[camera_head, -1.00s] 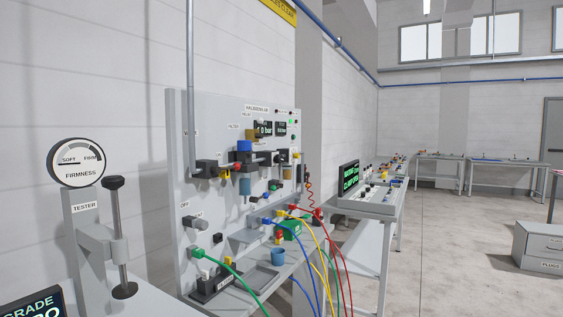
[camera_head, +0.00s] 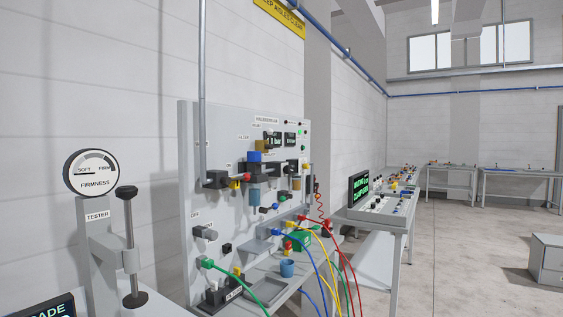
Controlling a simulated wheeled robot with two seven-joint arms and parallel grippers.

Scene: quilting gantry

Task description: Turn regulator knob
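The grey upright panel (camera_head: 220,130) stands left of centre and carries pneumatic parts. A blue knob (camera_head: 254,156), which looks like the regulator knob, sits on top of a fitting on the panel, with a blue bowl (camera_head: 254,195) below it. A display (camera_head: 271,142) with green digits ending in "bar" is just above and right of the knob; the digits are partly covered by a yellow part. Neither of my grippers is in view, and nothing of mine touches the panel.
A firmness tester (camera_head: 97,220) with a dial and clamp stands at the front left. Green, blue, yellow and red hoses (camera_head: 345,260) hang off the panel's front. A blue cup (camera_head: 287,268) is on its shelf. Open floor (camera_head: 460,270) lies to the right.

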